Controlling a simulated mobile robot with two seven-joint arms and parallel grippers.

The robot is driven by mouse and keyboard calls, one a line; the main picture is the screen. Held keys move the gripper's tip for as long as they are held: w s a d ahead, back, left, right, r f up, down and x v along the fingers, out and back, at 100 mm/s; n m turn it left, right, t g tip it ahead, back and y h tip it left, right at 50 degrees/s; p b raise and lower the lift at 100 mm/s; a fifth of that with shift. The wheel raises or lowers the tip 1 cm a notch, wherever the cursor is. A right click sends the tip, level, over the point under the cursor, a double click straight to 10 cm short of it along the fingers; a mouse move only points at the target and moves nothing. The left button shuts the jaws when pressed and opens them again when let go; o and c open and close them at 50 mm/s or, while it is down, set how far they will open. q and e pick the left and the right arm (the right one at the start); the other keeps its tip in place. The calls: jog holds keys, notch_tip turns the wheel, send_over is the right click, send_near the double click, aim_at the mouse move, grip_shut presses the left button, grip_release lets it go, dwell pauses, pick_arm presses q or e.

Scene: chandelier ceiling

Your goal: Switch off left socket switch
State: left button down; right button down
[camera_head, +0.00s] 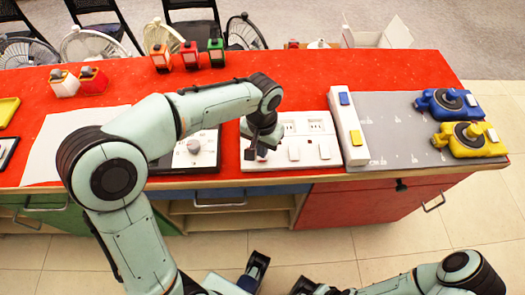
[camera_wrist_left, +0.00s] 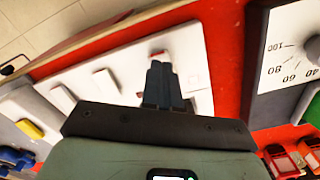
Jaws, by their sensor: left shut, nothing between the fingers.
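The white socket panel (camera_head: 310,128) lies on the red counter, with sockets along its far side and a row of rocker switches along its near side. My left gripper (camera_head: 258,150) is shut and empty at the panel's left end, over the left switch and mostly hiding it. In the left wrist view, my left gripper's closed fingertips (camera_wrist_left: 160,62) are at the left switch (camera_wrist_left: 158,54), whose reddish edge shows just past them. I cannot tell whether they touch. The panel also shows there (camera_wrist_left: 120,65). My right arm is at the bottom right; its fingers are unclear.
A white strip (camera_head: 348,125) with blue and yellow buttons stands right of the panel. A dial device (camera_head: 195,150) is close on the left, partly behind my left arm. Blue (camera_head: 447,103) and yellow (camera_head: 470,138) devices sit at far right. Small lanterns (camera_head: 190,55) stand behind.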

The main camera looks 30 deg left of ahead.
pick_arm(q)
jog(key=shift+f+b, duration=0.65)
jog(key=shift+f, duration=0.35)
dwell(0.4)
notch_tip(320, 180, up, 7)
jog(key=p, duration=0.6)
jog(key=shift+r, duration=0.1)
dwell(0.6)
